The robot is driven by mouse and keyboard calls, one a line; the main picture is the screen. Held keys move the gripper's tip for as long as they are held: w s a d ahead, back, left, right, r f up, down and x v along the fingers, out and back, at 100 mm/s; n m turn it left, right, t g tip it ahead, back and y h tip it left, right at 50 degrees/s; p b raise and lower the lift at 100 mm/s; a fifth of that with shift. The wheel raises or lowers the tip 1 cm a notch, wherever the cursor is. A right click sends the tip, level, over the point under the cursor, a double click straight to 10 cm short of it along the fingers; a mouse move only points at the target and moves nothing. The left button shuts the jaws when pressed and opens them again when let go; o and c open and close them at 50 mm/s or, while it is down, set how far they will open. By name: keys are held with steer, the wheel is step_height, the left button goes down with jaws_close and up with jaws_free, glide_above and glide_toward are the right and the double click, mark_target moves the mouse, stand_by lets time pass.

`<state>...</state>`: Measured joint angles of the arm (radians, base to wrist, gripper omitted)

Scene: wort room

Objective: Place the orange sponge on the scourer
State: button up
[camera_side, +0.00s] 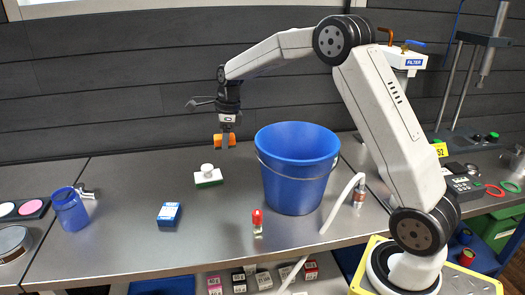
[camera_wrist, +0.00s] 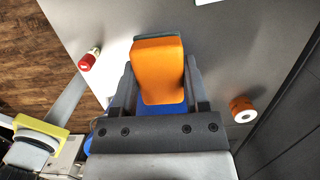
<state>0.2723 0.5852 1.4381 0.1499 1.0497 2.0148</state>
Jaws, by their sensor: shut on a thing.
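My gripper (camera_side: 227,136) is shut on the orange sponge (camera_side: 218,140) and holds it in the air above the steel bench, left of the blue bucket. In the wrist view the sponge (camera_wrist: 158,72) sits between both fingers, with a thin grey-green edge at its far end. The scourer (camera_side: 208,178), a white block with a green underside and a white knob on top, lies flat on the bench. It is below the sponge and slightly left of it in the side view. A white piece at the top edge of the wrist view is too cut off to identify.
The blue bucket (camera_side: 294,190) stands close right of the scourer. A small red-topped bottle (camera_side: 257,223) and a blue-and-white box (camera_side: 169,214) stand nearer the front. A blue jar (camera_side: 70,211) is at left. The bench around the scourer is clear.

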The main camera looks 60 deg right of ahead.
steer(key=w+d+f, duration=0.1)
steer(key=w+f, duration=0.2)
steer(key=w, duration=0.3)
glide_above(206, 166)
steer(key=f, duration=0.5)
steer(key=shift+s, duration=0.4)
steer(key=shift+f, duration=0.1)
steer(key=shift+w+f, duration=0.2)
steer(key=shift+f, duration=1.5)
steer(key=shift+f, duration=0.1)
steer(key=o, duration=1.2)
steer(key=shift+o, duration=0.2)
